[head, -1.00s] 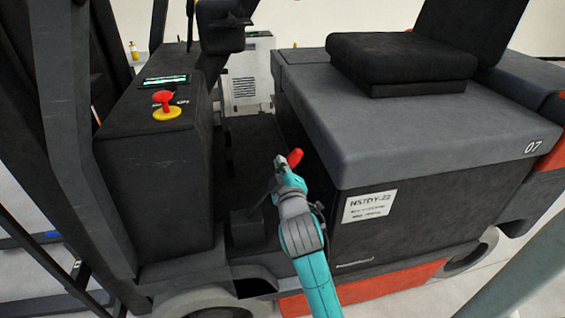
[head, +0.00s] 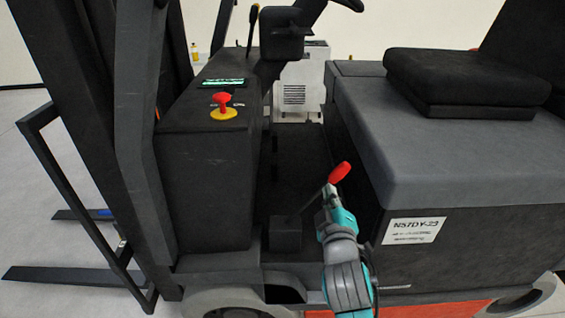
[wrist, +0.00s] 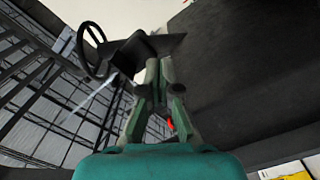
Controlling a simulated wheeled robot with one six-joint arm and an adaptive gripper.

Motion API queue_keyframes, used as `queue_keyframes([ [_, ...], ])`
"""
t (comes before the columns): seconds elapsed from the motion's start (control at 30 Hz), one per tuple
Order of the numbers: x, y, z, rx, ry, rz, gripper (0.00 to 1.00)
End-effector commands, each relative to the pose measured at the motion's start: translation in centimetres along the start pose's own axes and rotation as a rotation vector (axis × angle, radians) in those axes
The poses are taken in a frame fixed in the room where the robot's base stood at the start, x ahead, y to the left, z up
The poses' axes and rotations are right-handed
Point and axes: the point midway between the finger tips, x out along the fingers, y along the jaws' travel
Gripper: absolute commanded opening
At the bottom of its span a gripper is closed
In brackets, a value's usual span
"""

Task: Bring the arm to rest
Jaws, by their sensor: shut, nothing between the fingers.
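My gripper (head: 331,194) is at the end of my teal and grey arm, in the gap between the forklift's front console and its seat body. In the wrist view its two fingers (wrist: 159,68) are shut with nothing seen between them. A red-tipped handle (head: 339,172) shows right at the fingertips in the head view; whether they touch it cannot be told. A small red patch also shows behind the fingers in the wrist view (wrist: 170,124). The arm reaches up from the bottom of the head view.
The dark console (head: 208,160) with a red button on a yellow base (head: 223,105) stands left. The grey seat body (head: 430,135) is close on the right. The steering column (head: 282,35) is beyond, and the mast (head: 146,130) is far left.

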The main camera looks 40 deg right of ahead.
Motion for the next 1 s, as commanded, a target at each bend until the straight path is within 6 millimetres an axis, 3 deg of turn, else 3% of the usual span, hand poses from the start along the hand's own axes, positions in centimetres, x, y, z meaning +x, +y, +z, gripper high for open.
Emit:
queue_keyframes([
  [0.23,-0.2,-0.3,0.1,0.002,0.002,-0.006,0.00],
  [0.37,-1.4,-2.2,0.7,0.021,0.022,-0.042,0.00],
  [0.7,-9.8,-10.7,3.7,0.164,0.116,-0.241,0.00],
  [1.0,-19.0,-15.0,6.6,0.337,0.152,-0.413,0.00],
])
